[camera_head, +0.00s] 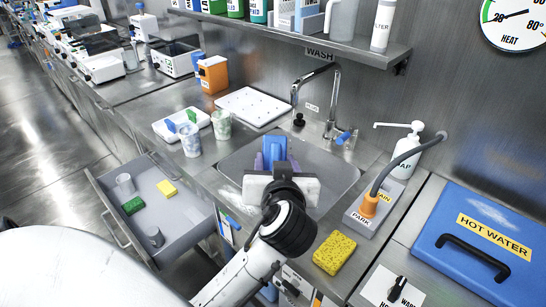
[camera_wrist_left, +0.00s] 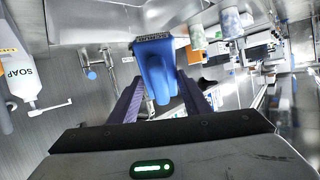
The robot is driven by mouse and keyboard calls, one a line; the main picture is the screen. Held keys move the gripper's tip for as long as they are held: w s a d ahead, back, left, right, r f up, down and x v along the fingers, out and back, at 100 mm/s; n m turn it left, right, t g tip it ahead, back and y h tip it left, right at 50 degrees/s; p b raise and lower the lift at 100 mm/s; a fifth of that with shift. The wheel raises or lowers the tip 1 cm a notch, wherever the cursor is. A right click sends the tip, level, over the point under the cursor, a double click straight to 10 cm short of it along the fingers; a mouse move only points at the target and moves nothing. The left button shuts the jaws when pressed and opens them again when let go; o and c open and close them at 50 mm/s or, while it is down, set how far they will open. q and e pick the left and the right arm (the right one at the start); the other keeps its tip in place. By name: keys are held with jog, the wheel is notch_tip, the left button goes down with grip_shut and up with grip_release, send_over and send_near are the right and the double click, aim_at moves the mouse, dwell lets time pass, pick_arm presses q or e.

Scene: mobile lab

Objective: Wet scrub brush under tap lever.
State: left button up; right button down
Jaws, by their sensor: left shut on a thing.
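A blue scrub brush (camera_head: 275,148) is held upright over the sink (camera_head: 338,182). It also shows in the left wrist view (camera_wrist_left: 157,72), bristle end away from my palm. My left gripper (camera_head: 275,163) is shut on it, with a purple finger on each side; the fingers also flank it in the wrist view (camera_wrist_left: 160,100). The chrome tap (camera_head: 335,90) arches over the back of the sink, behind and right of the brush. Its blue tap lever (camera_head: 344,137) sits at the tap's right base, apart from my gripper. My right gripper is not in view.
A yellow sponge (camera_head: 335,253) lies at the front edge. Cups (camera_head: 190,140) and a white drain board (camera_head: 255,105) stand left. A drawer (camera_head: 150,212) is open.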

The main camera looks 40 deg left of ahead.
aim_at(283, 147)
pick_arm(q)
jog(key=shift+s+a+f+n, duration=0.2)
jog(key=shift+s+a+n, duration=0.05)
jog(key=shift+s+n, duration=0.05)
jog(key=shift+w+a+f, duration=0.1)
jog(key=w+a+b, duration=0.1)
jog(key=w, duration=0.1)
jog(key=w+a+f+b, duration=0.1)
jog(key=w, duration=0.2)
jog(key=w+a+b, duration=0.1)
jog(key=w, duration=0.2)
jog(key=shift+w+f, duration=0.15)
jog(key=shift+f, duration=0.25)
jog(key=shift+w+a+f+b, duration=0.15)
jog(key=shift+w+a+b, duration=0.15)
jog(key=shift+w, duration=0.45)
jog(key=shift+w+a+f+b, duration=0.1)
jog(key=shift+w+a+b, duration=0.15)
jog(key=shift+w, duration=0.55)
jog(key=shift+w+a+f+b, duration=0.15)
jog(key=shift+w+a+b, duration=0.15)
jog(key=shift+w, duration=0.45)
